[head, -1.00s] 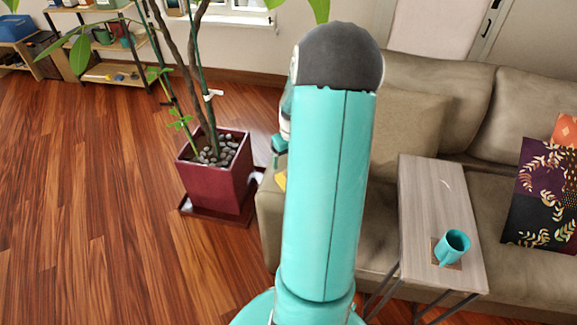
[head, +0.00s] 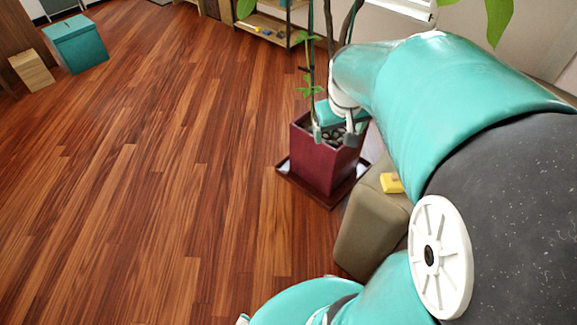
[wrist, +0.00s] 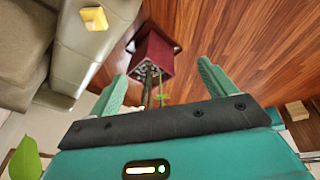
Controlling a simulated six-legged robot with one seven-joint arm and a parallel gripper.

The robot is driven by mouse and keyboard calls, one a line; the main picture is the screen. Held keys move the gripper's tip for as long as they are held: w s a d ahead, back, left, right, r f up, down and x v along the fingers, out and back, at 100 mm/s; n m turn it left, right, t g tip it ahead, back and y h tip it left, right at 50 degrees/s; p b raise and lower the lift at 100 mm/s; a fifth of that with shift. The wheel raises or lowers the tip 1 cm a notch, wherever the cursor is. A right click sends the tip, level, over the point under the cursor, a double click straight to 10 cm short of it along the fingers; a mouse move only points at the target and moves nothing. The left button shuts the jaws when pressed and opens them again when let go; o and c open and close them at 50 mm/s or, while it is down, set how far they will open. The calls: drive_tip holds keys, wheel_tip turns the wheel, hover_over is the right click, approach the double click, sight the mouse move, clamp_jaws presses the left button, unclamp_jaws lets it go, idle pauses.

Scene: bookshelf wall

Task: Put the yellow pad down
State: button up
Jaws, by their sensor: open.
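The yellow pad (head: 391,183) lies on top of the sofa's armrest (head: 365,230), partly beside my arm in the head view. It also shows in the wrist view (wrist: 94,18), at the top left, resting on the beige armrest and outside the space between my fingers. My gripper (head: 333,137) is in front of the plant pot in the head view. In the wrist view my gripper (wrist: 162,70) has its two teal fingers wide apart with nothing between them. The gripper is apart from the pad.
A potted plant in a dark red square pot (head: 325,165) stands on a tray beside the armrest. A teal box (head: 76,44) and a wooden block (head: 31,69) are at the far left. The wooden floor (head: 170,170) between is clear.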

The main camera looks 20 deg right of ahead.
drive_tip(key=s+a+r+n+t+y, duration=0.1)
drive_tip(key=s+a+r, duration=0.2)
drive_tip(key=s+a, duration=0.2)
drive_tip(key=s+a+r+n+t, duration=0.1)
drive_tip(key=s+a+r, duration=0.2)
drive_tip(key=a, duration=0.9)
drive_tip(key=shift+s+a+t+y, duration=0.15)
drive_tip(key=shift+s+t+y, duration=0.25)
drive_tip(key=shift+s, duration=0.7)
